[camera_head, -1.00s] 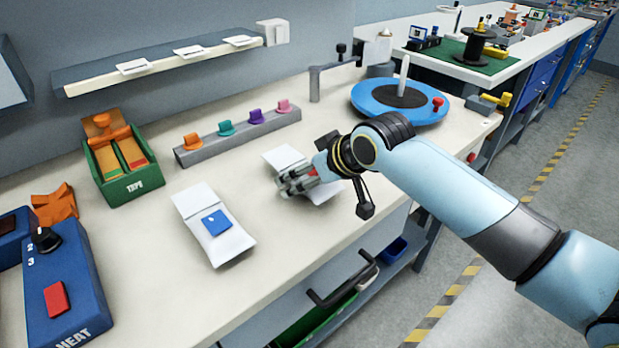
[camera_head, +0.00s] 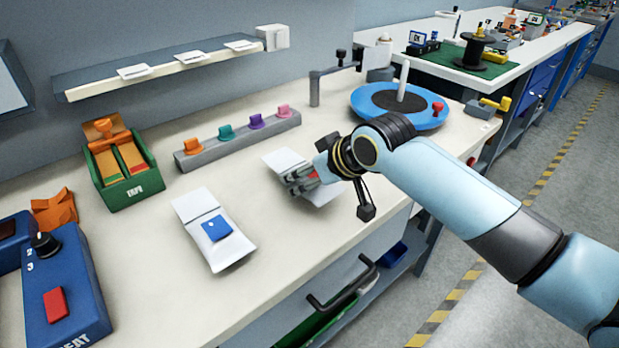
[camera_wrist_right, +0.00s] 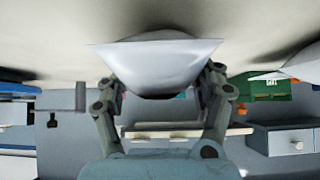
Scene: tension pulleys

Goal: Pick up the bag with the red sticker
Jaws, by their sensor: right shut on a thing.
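The white bag with the red sticker (camera_head: 285,159) lies on the bench, right of the other bag. My right gripper (camera_head: 303,181) is over it with its fingers shut on the bag. A bit of red shows between the fingers, and the rest of the sticker is hidden. In the right wrist view the white bag (camera_wrist_right: 158,62) sits between the two fingers (camera_wrist_right: 160,90). Any gap between bag and bench is too small to tell. A second white bag with a blue sticker (camera_head: 214,250) lies flat to the left. My left gripper is not in view.
A green tape box (camera_head: 135,190) and a blue heat box (camera_head: 70,295) stand at the left. A grey rail with coloured clips (camera_head: 240,142) lies behind the bags. A blue turntable (camera_head: 372,98) stands behind my right arm. The bench front edge is close.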

